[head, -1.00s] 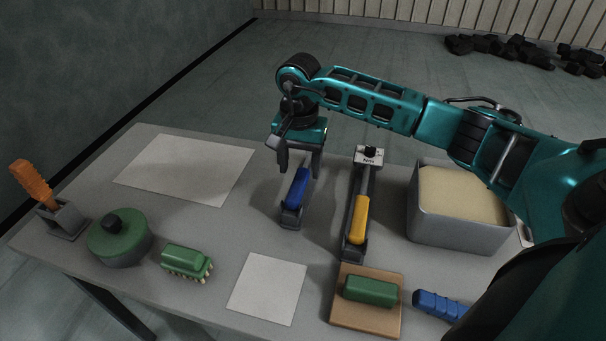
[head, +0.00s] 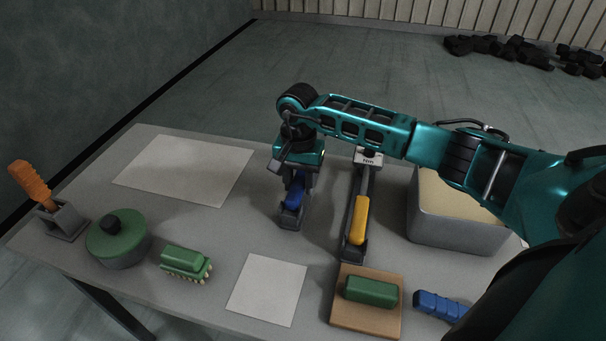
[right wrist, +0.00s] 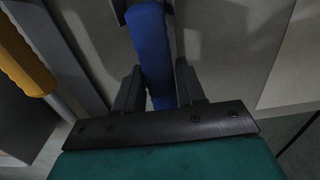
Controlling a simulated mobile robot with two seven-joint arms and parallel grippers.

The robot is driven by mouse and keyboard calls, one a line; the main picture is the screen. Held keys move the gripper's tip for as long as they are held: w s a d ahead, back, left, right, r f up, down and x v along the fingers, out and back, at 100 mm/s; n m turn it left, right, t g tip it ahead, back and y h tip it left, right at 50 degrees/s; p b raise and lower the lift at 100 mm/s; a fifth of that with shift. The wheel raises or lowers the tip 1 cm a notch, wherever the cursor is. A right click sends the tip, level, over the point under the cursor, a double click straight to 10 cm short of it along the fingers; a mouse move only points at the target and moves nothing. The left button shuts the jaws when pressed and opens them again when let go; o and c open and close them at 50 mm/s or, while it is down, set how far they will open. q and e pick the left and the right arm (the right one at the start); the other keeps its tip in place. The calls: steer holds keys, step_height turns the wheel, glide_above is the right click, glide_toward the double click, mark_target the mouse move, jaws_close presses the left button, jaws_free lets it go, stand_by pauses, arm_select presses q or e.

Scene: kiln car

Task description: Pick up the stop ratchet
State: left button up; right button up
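A tool with a blue handle (head: 293,194) stands in a dark grey holder (head: 290,222) on the table; I take it for the stop ratchet, though no label shows. My right gripper (head: 297,188) is lowered over it from above. In the right wrist view the blue handle (right wrist: 152,55) runs between the two dark fingers (right wrist: 160,88) of the right gripper. The fingers stand apart on either side of it and look open; whether either touches is hard to tell. The handle's upper part is partly hidden in the head view. My left gripper is out of view.
A yellow-handled tool (head: 360,220) in a long holder stands close on the right. Beyond it is a grey bin (head: 455,232). A green block sits on a wooden board (head: 365,322). A green brush (head: 184,262), round green-topped pot (head: 118,245) and white sheets (head: 185,170) lie left.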

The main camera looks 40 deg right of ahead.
jaws_close()
steer(key=shift+r, duration=0.1)
step_height(320, 180, up, 20)
steer(key=p, duration=0.1)
stand_by(0.5)
steer(key=shift+c, duration=0.6)
jaws_free()
jaws_close()
